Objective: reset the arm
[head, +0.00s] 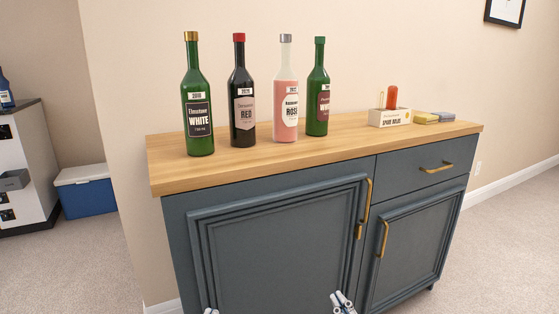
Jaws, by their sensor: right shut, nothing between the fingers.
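My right gripper (342,302) shows at the bottom edge, right of centre, in front of the cabinet's large left door. It is shut with nothing held. Only the tip of my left gripper (211,311) shows at the bottom edge, to the left; whether it is open or shut does not show. Both are below the level of the cabinet top, and the arms behind them are out of view.
A blue-grey cabinet (275,240) with a wooden top fills the middle. Several bottles, among them a pink one (286,100), stand upright on it. A white box (389,118) and sponges (434,117) sit right. A blue cooler (88,197) stands left.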

